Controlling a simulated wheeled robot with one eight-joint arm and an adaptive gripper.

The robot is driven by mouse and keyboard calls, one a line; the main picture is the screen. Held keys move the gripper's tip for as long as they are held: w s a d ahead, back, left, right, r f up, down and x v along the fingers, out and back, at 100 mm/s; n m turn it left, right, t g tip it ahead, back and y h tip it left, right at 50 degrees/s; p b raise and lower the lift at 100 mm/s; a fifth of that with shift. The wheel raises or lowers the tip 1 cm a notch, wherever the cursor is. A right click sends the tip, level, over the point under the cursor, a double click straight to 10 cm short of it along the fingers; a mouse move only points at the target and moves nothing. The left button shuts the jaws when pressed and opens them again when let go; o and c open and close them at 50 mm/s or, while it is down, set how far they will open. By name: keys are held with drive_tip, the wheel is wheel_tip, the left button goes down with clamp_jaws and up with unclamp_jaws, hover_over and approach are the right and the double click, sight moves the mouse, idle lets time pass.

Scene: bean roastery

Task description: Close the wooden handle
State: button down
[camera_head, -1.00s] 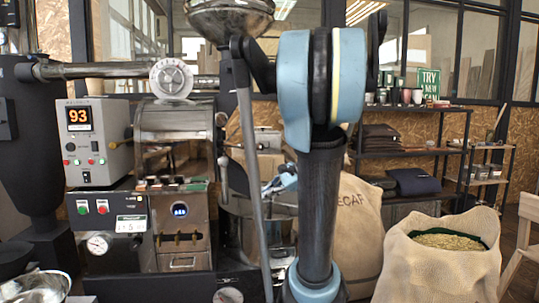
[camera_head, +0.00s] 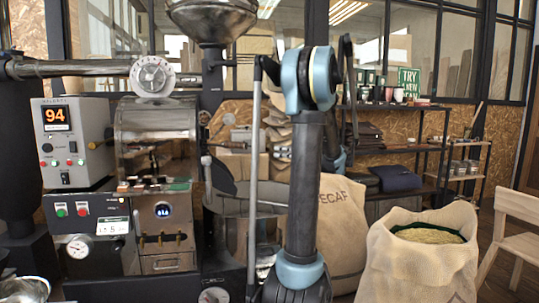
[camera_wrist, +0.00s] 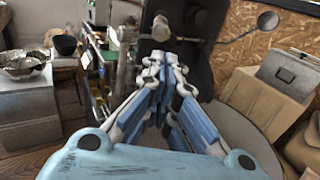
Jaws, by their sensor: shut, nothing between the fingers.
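A brown wooden handle (camera_wrist: 161,28) shows at the top middle of the wrist view, on the front of the roaster. My gripper (camera_wrist: 165,62) is just below it in that picture, its fingers drawn together and empty. The fingertips look close to the handle, but I cannot tell whether they touch. A second rounded knob (camera_wrist: 267,21) sits at the end of a thin metal rod to the right. In the head view the roaster (camera_head: 155,150) stands at left, and my arm hides much of the area around my gripper.
A sack marked DECAF (camera_head: 338,225) and an open sack of beans (camera_head: 420,255) stand at right, by a wooden chair (camera_head: 515,225). A shelf (camera_head: 420,147) is behind. In the wrist view a metal bowl (camera_wrist: 22,63) is at left and a cardboard box (camera_wrist: 262,100) at right.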

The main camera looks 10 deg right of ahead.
drive_tip(key=x, duration=1.3)
